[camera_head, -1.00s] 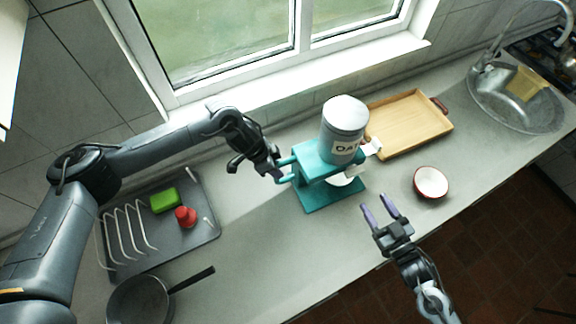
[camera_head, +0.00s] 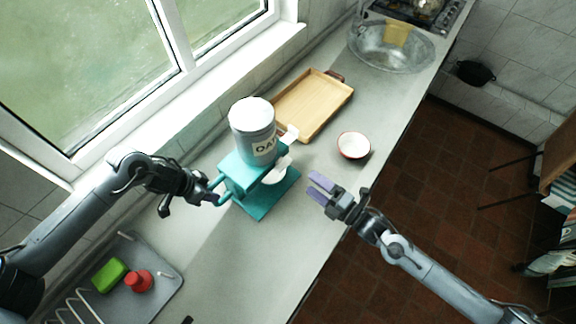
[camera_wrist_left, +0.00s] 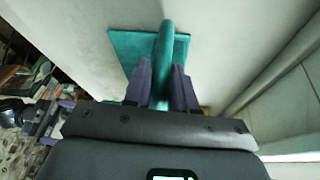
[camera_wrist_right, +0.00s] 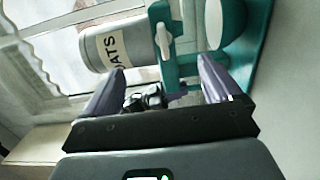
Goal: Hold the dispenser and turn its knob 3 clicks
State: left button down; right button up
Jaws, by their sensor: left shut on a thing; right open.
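The dispenser is a teal stand (camera_head: 262,196) with a grey canister (camera_head: 253,130) labelled oats on top. It stands upright on the counter. Its white knob (camera_head: 290,134) sticks out on the right side; it also shows in the right wrist view (camera_wrist_right: 163,41). My left gripper (camera_head: 213,193) is shut on the teal handle at the dispenser's left side; the handle also shows between the fingers in the left wrist view (camera_wrist_left: 163,70). My right gripper (camera_head: 318,187) is open and empty, to the right of the dispenser and apart from it, facing the knob side.
A white bowl with a red outside (camera_head: 354,146) stands right of the dispenser. A wooden tray (camera_head: 318,100) lies behind it. A grey rack (camera_head: 150,262) with a green sponge (camera_head: 109,275) and a red object (camera_head: 138,281) is at the lower left. A metal sink (camera_head: 375,50) is farther back.

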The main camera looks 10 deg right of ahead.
aim_at(287, 166)
jog(key=w+a+n, duration=0.2)
jog(key=n, duration=0.4)
jog(key=w+a+n, duration=0.2)
jog(key=w+n, duration=0.1)
jog(key=n, duration=0.3)
jog(key=w+a+n, duration=0.3)
jog(key=n, duration=0.3)
dwell(0.4)
jog(key=c, duration=1.1)
jog(key=shift+o, duration=0.2)
jog(key=shift+d, duration=0.1)
